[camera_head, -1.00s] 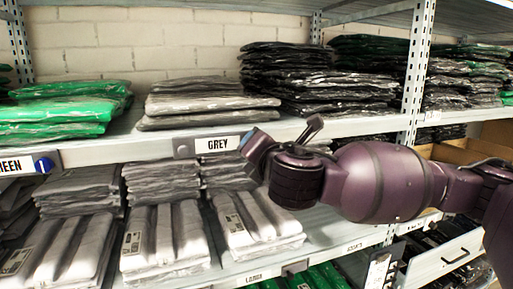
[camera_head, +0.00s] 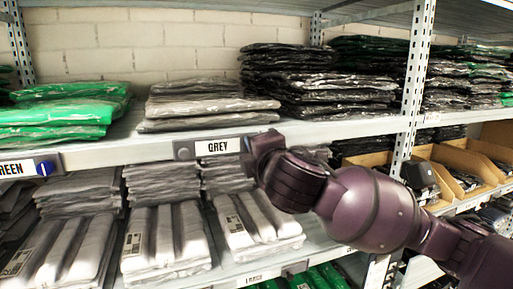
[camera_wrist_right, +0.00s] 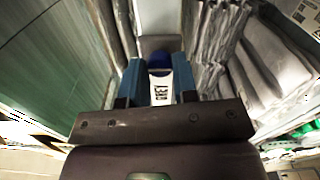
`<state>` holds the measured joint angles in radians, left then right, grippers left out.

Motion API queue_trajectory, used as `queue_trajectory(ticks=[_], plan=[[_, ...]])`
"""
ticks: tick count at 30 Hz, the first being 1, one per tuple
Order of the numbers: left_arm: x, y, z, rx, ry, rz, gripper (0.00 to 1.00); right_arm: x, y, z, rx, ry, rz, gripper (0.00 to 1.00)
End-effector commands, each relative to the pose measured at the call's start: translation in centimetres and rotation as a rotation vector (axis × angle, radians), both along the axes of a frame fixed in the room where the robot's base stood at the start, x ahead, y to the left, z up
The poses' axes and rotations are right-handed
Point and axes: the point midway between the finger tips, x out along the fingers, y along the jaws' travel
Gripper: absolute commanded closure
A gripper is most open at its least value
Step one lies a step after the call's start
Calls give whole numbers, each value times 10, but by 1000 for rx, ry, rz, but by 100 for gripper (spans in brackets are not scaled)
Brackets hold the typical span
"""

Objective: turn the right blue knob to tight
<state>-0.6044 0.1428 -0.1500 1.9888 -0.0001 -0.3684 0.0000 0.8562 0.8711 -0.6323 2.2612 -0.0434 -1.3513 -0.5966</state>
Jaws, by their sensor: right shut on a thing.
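The right blue knob (camera_wrist_right: 159,62) shows in the right wrist view between the tips of my blue fingers. In the head view it is hidden behind my gripper. My right gripper (camera_wrist_right: 159,80) is shut on this knob. In the head view my right gripper (camera_head: 256,148) is at the shelf edge, just right of the GREY label (camera_head: 217,147). The turn angle of the knob cannot be read. Another blue knob (camera_head: 44,168) sits at the right end of the GREEN label (camera_head: 14,168). My left gripper is not in view.
Bagged grey garments (camera_head: 207,101) and dark garments (camera_head: 313,80) lie on the shelf above. Grey packs (camera_head: 165,238) fill the shelf below, under my gripper. A perforated upright post (camera_head: 414,80) stands to the right, with cardboard bins (camera_head: 465,160) beyond it.

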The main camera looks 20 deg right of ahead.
Motion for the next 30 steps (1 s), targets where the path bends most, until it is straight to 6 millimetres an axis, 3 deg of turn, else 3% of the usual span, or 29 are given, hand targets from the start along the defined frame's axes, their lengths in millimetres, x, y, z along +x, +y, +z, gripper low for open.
queue_trajectory(ticks=[14, 15, 20, 30], plan=[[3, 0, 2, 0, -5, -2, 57, 0, 0, 1, 16, -1, 1, 97], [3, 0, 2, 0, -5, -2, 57, 0, 0, 1, 16, -1, 1, 71], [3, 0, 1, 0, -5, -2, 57, 0, 0, 1, 15, -1, 1, 47], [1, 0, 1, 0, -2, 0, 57, 0, 0, 0, 14, 0, 1, 47]])
